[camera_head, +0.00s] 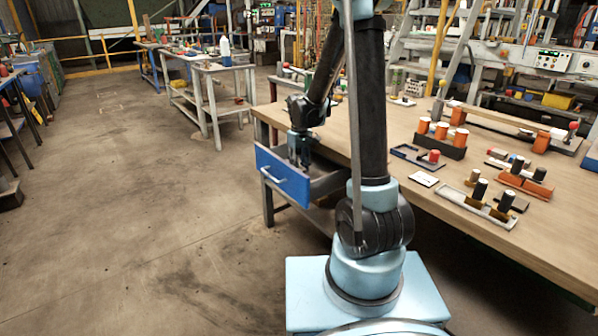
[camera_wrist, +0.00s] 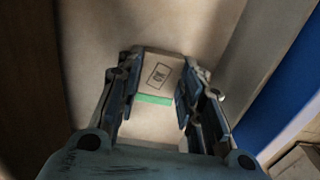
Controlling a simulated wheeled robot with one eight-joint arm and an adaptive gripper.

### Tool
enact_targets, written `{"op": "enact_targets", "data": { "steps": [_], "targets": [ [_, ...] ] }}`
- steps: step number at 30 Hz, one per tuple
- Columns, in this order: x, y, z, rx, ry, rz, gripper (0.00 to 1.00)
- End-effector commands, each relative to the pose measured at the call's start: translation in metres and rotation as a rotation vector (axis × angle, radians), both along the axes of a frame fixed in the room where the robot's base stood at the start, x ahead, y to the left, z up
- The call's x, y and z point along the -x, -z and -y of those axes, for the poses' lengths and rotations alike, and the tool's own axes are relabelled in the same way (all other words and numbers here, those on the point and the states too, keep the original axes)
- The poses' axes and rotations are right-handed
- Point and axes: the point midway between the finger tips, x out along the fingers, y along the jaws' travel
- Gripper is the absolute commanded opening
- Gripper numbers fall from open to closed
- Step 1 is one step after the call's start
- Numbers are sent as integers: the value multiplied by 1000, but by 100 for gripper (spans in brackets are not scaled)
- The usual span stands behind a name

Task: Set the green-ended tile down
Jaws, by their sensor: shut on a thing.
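The green-ended tile (camera_wrist: 160,77) is a beige block with a dark square mark and a green strip along its near end in the wrist view. My gripper (camera_wrist: 158,88) is shut on it, with a finger on each side. In the head view my gripper (camera_head: 299,155) points down into the open drawer (camera_head: 282,178), which has a blue front. The tile is hidden in the head view. In the wrist view the drawer's pale floor (camera_wrist: 100,35) lies below the tile. I cannot tell whether the tile touches it.
The drawer's blue front (camera_wrist: 285,105) stands at the right of the wrist view, close to my fingers. The wooden table (camera_head: 400,125) is above and beside the drawer. It holds an orange-cylinder rack (camera_head: 441,138), a white card (camera_head: 423,179) and several trays.

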Motion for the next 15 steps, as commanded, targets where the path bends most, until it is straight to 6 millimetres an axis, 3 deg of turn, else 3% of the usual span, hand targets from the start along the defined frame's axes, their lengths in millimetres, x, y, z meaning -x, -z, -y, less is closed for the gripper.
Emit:
{"op": "enact_targets", "data": {
  "steps": [5,15],
  "targets": [
    [0,17,0,0,0,0,10],
    [0,20,0,0,0,0,10]
  ]
}}
